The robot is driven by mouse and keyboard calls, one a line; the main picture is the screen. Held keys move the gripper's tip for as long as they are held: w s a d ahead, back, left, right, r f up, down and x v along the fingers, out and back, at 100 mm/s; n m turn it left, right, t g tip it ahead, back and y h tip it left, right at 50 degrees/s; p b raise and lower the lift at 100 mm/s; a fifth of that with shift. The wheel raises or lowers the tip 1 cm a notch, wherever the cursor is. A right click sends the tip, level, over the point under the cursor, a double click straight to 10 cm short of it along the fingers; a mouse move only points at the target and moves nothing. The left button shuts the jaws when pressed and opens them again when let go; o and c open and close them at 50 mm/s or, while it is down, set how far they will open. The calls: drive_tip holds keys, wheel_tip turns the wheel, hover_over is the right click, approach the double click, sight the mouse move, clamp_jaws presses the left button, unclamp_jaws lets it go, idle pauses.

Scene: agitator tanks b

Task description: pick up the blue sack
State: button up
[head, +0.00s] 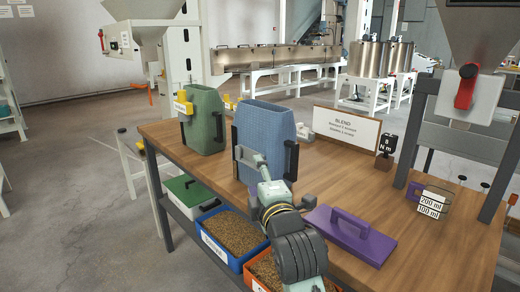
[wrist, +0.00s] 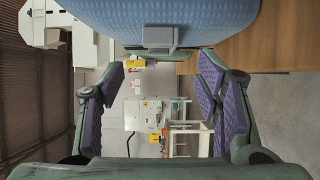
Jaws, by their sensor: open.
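The blue sack (head: 262,128) stands upright and open-topped on the wooden table in the head view, with a dark handle on each side. Its ribbed blue wall (wrist: 160,14) fills the top of the wrist view. A grey block-like handle part (wrist: 160,37) sticks out from it, between and just beyond my fingertips. My gripper (wrist: 160,68) is open, its purple-padded fingers wide apart with nothing between the pads. My arm hides part of the sack's lower front.
A green sack (head: 204,120) stands to the left on the table (head: 340,165). A purple lid with a handle (head: 350,234) lies at the right front. A blue bin of grain (head: 230,238) is on the lower shelf.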

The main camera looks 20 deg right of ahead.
sight(249, 155)
drive_tip(key=w, duration=0.2)
drive_tip(key=w+p, duration=0.1)
drive_tip(key=w, duration=0.1)
drive_tip(key=w+d+p, duration=0.1)
drive_tip(key=w, duration=0.1)
drive_tip(key=shift+w, duration=0.25)
drive_tip(key=shift+c, duration=0.2)
clamp_jaws()
idle(0.4)
drive_tip(key=shift+r, duration=0.15)
idle(0.3)
